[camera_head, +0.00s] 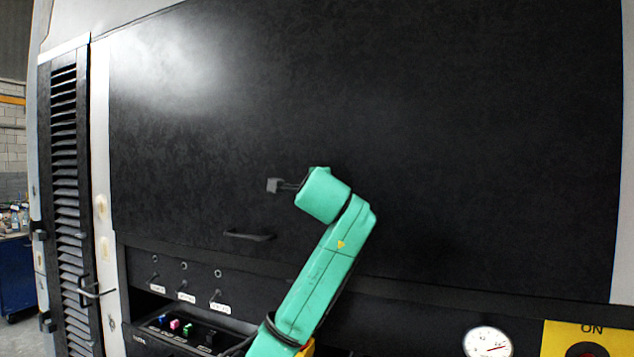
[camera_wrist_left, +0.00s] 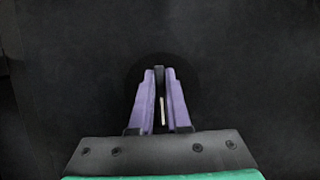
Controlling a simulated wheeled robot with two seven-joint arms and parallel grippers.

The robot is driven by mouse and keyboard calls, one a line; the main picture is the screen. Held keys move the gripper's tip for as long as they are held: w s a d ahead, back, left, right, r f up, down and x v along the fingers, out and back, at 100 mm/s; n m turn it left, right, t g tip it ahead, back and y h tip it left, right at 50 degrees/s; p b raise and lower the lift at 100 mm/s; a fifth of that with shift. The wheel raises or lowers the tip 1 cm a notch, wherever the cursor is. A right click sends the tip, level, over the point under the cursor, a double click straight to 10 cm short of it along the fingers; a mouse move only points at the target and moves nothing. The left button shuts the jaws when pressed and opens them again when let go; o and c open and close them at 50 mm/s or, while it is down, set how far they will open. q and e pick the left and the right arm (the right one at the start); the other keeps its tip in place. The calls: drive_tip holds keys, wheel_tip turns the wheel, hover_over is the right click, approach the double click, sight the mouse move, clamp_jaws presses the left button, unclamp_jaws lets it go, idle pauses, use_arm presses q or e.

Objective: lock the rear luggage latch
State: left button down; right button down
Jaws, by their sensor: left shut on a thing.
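The rear luggage latch shows in the left wrist view as a dark round plate (camera_wrist_left: 189,74) on a black panel, with a small dark upright grip (camera_wrist_left: 159,72) at its middle. My left gripper (camera_wrist_left: 160,78) has purple fingers shut on that grip, with the fingertips at the plate. A thin pale strip shows between the fingers; I cannot tell what it is. In the head view my teal left arm reaches up to the large black luggage door (camera_head: 450,120). Its wrist hides the fingers and the latch there. The door looks closed. My right gripper is not in view.
A dark bar handle (camera_head: 249,236) is on the door's lower left. Below are several labelled switches (camera_head: 184,285) and a tray of small coloured parts (camera_head: 188,333). A white gauge (camera_head: 487,342) and a yellow ON panel (camera_head: 570,338) are at lower right. A louvred panel (camera_head: 66,190) stands at left.

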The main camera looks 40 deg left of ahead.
use_arm(q)
drive_tip(key=shift+w+f, duration=0.1)
idle(0.4)
drive_tip(key=c, duration=1)
unclamp_jaws()
drive_tip(key=shift+d, duration=0.1)
drive_tip(key=shift+o, duration=1.3)
drive_tip(key=shift+w, duration=0.1)
drive_tip(key=b+v, duration=0.6)
drive_tip(key=v, duration=0.8)
drive_tip(key=shift+d, duration=0.3)
